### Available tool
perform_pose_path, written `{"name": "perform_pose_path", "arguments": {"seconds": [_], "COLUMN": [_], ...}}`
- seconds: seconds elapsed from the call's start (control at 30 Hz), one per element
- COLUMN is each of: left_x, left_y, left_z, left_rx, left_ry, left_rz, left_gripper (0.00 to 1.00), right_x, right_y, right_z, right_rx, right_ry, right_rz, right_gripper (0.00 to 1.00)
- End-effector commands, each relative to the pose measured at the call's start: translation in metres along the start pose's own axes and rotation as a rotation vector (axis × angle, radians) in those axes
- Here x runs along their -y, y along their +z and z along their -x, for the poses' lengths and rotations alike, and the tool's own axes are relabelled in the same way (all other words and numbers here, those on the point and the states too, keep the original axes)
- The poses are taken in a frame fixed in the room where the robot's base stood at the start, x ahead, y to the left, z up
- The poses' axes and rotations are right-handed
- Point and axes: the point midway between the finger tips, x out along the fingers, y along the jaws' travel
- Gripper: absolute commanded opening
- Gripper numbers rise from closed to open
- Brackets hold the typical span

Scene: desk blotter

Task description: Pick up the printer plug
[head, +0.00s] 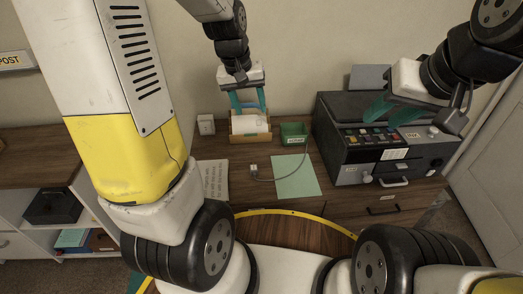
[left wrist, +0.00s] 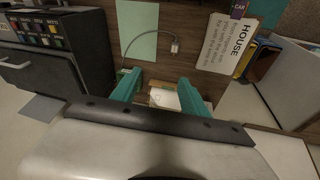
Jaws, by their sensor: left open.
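The plug also shows in the left wrist view (left wrist: 174,46), beyond my fingers. My left gripper (head: 248,100) has teal fingers, open and empty, above a wooden tray (head: 250,138) with white paper, behind the plug. My right gripper (head: 392,113) has its teal fingers apart, in front of the printer's upper part, with nothing seen between them.
A pale green sheet (head: 297,177) lies right of the plug, partly under the cable. A green box (head: 294,134) stands behind it. A printed HOUSE sheet (head: 214,179) lies to the left. A white box (head: 206,124) is near the wall.

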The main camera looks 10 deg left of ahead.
Motion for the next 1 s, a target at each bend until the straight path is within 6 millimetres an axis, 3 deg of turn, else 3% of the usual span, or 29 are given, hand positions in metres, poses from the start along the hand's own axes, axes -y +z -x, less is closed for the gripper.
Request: {"name": "perform_pose_path", "arguments": {"seconds": [0.03, 0.2, 0.4, 0.53, 1.0], "left_x": [0.003, 0.018, 0.036, 0.044, 0.051], "left_y": [-0.007, -0.022, -0.019, -0.014, -0.001], "left_z": [-0.029, -0.117, -0.203, -0.234, -0.289], "left_rx": [0.039, 0.123, 0.192, 0.215, 0.227], "left_ry": [-0.019, -0.082, -0.147, -0.172, -0.183], "left_rz": [0.018, 0.072, 0.11, 0.121, 0.127], "left_gripper": [0.53, 0.53, 0.53, 0.53, 0.53], "right_x": [0.0, 0.0, 0.0, 0.0, 0.0], "right_y": [0.0, 0.0, 0.0, 0.0, 0.0], "right_z": [0.0, 0.0, 0.0, 0.0, 0.0], "right_rx": [0.0, 0.0, 0.0, 0.0, 0.0], "right_ry": [0.0, 0.0, 0.0, 0.0, 0.0], "right_rz": [0.0, 0.0, 0.0, 0.0, 0.0], "right_gripper": [0.36, 0.36, 0.36, 0.36, 0.36]}}
